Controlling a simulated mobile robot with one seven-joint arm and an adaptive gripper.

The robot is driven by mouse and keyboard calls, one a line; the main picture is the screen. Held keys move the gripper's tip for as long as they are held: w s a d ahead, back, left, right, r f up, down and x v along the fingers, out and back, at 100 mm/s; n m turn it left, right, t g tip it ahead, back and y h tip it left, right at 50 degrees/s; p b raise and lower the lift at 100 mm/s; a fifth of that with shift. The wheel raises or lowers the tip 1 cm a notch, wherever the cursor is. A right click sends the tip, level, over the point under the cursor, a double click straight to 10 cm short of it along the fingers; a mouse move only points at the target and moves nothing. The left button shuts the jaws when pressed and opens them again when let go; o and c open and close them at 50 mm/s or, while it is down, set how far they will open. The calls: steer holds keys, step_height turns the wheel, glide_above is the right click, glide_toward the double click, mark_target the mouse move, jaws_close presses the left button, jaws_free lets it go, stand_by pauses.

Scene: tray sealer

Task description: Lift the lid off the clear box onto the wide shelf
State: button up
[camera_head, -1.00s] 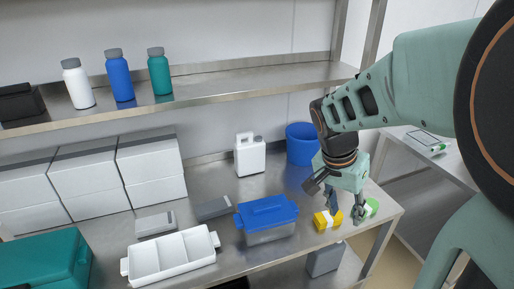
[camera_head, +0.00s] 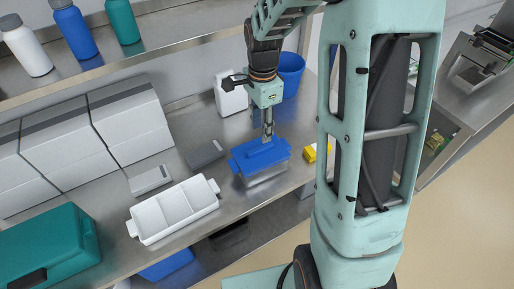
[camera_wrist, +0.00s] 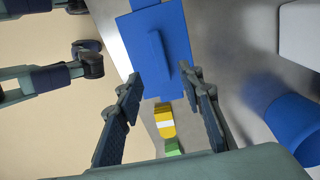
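The clear box (camera_head: 268,178) stands on the steel table with its blue lid (camera_head: 246,163) on top. In the wrist view the lid (camera_wrist: 140,35) fills the upper middle, with a raised ridge handle (camera_wrist: 158,50) along it. My gripper (camera_head: 267,137) points down just above the lid in the head view. In the wrist view my gripper (camera_wrist: 164,78) is open and empty, with its fingers spread to either side of the handle's line. I cannot tell whether the fingertips touch the lid. A steel upper shelf (camera_head: 150,58) runs along the wall; its right part looks bare.
A white compartment tray (camera_head: 176,210) stands left of the box. Yellow (camera_head: 310,154) and green (camera_wrist: 173,146) blocks lie to its right. A white jug (camera_head: 230,98) and blue bin (camera_head: 290,70) stand behind. Several bottles (camera_head: 72,30) occupy the shelf's left.

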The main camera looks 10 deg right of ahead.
mark_target(260, 148)
step_height(260, 148, down, 8)
steer(key=shift+a+f, duration=0.1)
stand_by(0.4)
jaws_close()
